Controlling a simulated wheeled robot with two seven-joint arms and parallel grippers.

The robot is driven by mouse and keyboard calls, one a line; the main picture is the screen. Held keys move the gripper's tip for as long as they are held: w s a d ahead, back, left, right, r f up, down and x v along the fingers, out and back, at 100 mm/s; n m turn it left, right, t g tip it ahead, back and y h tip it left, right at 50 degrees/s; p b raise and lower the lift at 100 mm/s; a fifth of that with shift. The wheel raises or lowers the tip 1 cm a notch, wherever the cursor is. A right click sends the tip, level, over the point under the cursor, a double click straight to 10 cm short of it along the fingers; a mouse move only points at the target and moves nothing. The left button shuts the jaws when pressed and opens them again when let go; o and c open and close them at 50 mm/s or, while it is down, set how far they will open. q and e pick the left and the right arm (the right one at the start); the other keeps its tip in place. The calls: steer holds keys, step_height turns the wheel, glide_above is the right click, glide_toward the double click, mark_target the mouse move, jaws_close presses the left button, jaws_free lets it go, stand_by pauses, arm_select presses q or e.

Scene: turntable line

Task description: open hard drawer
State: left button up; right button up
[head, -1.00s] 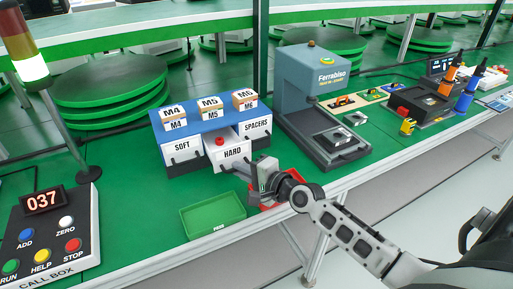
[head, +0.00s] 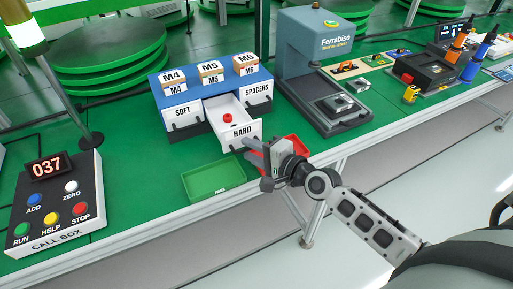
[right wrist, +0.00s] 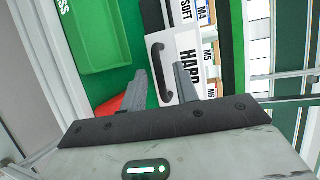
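The white HARD drawer (head: 243,133) is pulled well out of the blue-topped cabinet (head: 195,79), between the SOFT drawer (head: 183,116) and the SPACERS drawer (head: 257,92), which look shut. A red knob-like piece (head: 228,118) shows inside it. My right gripper (head: 254,150) is at the HARD front, just right of its dark handle. In the right wrist view its fingers (right wrist: 161,75) are apart, with the handle (right wrist: 158,68) showing between them; I cannot tell whether they touch it. My left gripper is not in view.
A green tray (head: 213,194) lies in front of the cabinet, and a red bin (head: 293,147) is partly hidden behind my right gripper. The Ferrabiso machine (head: 320,50) stands to the right. The call box (head: 52,208) is at the left.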

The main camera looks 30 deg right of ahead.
arm_select(q)
steer(key=b, duration=0.1)
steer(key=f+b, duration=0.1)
steer(key=b, duration=0.1)
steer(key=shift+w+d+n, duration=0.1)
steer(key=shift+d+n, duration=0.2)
arm_select(e)
steer(key=v, duration=1.6)
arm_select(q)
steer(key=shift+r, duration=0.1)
arm_select(e)
steer(key=s+a+f+n+g+h, duration=0.2)
steer(key=s+a+f+n+g, duration=0.1)
steer(key=a+f+n, duration=0.9)
step_height(320, 180, down, 2)
steer(key=n, duration=0.4)
steer(key=shift+s+a+f+g+h, duration=0.15)
steer(key=shift+s+a+g+h, duration=0.15)
steer(key=shift+a+g, duration=0.1)
